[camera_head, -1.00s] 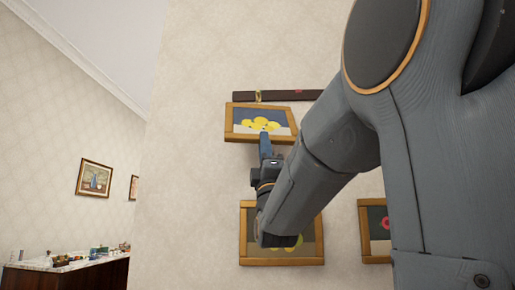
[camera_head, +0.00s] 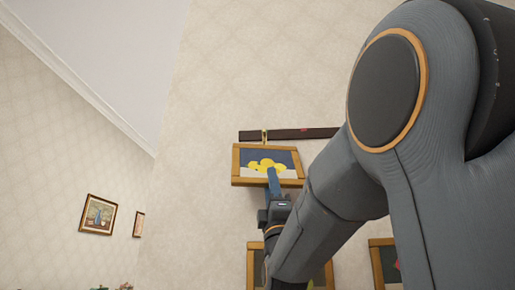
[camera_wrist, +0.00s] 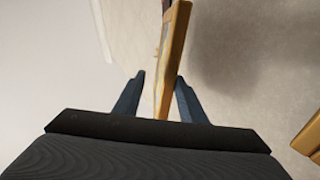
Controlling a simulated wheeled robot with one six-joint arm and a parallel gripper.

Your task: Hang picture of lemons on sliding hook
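The picture of lemons (camera_head: 285,158), yellow fruit on blue in a wooden frame, is at the wall just below the dark rail (camera_head: 300,134), slightly tilted. The brass sliding hook (camera_head: 265,136) is on the rail above the frame's top edge; I cannot tell whether the frame hangs on it. My gripper (camera_head: 273,174) is at the frame's lower edge. In the wrist view the frame (camera_wrist: 174,50) stands edge-on between the fingers of my gripper (camera_wrist: 160,82). A gap shows on the left; the right finger is close to or touching it.
Two more framed pictures hang lower, one behind my arm (camera_head: 251,268) and one to the right (camera_head: 378,265). A framed vase picture (camera_head: 98,214) hangs on the left wall. The wall above the rail is bare.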

